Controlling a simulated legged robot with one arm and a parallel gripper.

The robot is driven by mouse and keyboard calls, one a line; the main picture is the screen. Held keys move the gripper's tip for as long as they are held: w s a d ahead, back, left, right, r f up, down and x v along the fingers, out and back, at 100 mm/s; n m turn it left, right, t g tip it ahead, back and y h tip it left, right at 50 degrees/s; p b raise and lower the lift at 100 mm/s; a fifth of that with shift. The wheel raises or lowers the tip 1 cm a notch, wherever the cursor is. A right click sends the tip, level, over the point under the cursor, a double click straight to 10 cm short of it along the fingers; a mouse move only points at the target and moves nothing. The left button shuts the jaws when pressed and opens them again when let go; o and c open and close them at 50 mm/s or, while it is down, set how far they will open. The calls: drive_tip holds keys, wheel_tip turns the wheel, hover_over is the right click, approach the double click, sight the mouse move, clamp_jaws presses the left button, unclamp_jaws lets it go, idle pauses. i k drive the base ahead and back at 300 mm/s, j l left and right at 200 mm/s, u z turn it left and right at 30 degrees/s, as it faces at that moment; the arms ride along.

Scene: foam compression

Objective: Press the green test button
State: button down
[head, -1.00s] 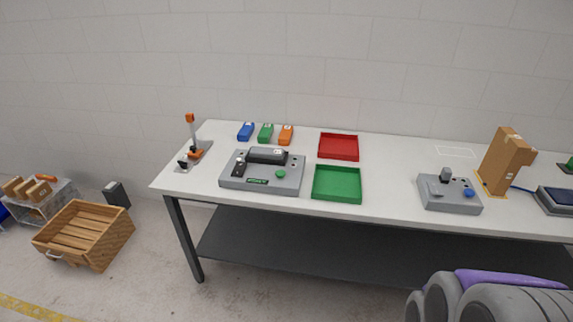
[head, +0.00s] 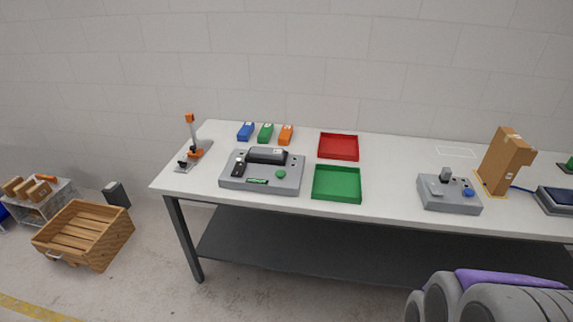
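The round green test button (head: 280,174) sits on the right part of the top of a grey test device (head: 290,186) on the table. The device also has a dark cylinder-like block (head: 267,155) at its back, a small black part (head: 239,168) at its left and a small green display (head: 257,181) at its front. Nothing covers the button. My gripper is not in view; only grey and purple rounded parts of my own body show at the bottom right.
A green tray (head: 337,198) and a red tray (head: 338,158) stand right of the device. Blue (head: 246,131), green (head: 265,133) and orange (head: 286,135) blocks lie behind it. An orange-handled clamp (head: 193,150) stands left. A grey box with a blue button (head: 449,203) stands farther right.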

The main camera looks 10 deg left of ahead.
sight(279, 173)
drive_tip(key=i, duration=0.75)
drive_tip(key=i+l, duration=0.1)
drive_tip(key=i, duration=0.6)
drive_tip(key=u, duration=1.2)
